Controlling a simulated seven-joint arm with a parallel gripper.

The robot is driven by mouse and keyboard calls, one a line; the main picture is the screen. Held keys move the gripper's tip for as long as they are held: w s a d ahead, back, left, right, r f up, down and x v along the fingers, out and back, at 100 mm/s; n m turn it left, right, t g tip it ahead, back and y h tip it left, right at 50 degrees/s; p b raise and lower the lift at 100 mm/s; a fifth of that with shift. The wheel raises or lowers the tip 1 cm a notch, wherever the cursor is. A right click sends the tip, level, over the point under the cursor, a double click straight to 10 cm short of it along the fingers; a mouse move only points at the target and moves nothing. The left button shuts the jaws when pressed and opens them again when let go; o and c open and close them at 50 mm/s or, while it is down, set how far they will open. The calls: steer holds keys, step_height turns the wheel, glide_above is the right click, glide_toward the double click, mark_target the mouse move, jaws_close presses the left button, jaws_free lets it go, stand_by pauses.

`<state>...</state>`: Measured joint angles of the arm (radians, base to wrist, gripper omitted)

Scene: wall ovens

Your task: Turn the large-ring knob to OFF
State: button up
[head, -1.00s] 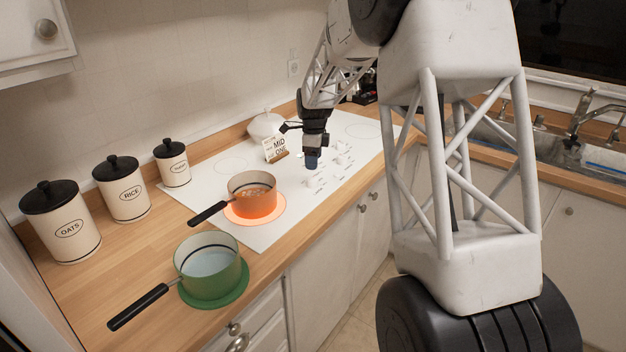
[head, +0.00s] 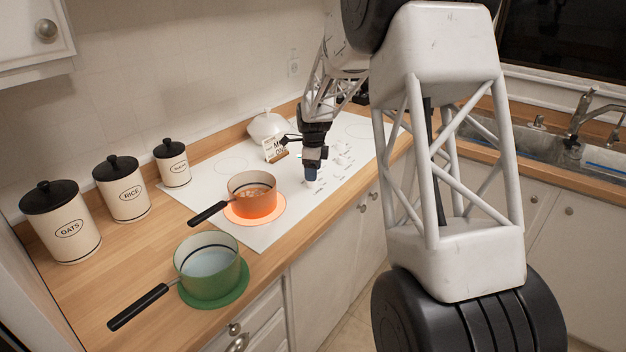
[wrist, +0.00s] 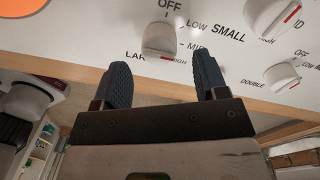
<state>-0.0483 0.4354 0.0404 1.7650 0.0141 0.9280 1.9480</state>
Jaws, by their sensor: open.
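The white large-ring knob (wrist: 160,40) is in the upper middle of the wrist view, with the partly hidden letters "LAR" to its left. Its red mark is at its lower edge, by the HIGH label; OFF is printed above it. My gripper (wrist: 161,72) is open, with one dark finger on each side below the knob and the knob lined up with the gap. I cannot tell whether the fingers touch it. In the head view my gripper (head: 311,176) is low over the hob's front edge and hides this knob.
The small-ring knob (wrist: 275,15) and the double knob (wrist: 282,76) are close on the right in the wrist view. An orange pot (head: 252,195) stands on a glowing ring of the white hob (head: 262,238). A green pot (head: 209,270) is nearer, on the wooden counter.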

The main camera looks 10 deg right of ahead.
steer(key=shift+f, duration=1.8)
steer(key=c, duration=0.9)
steer(key=shift+c, duration=0.2)
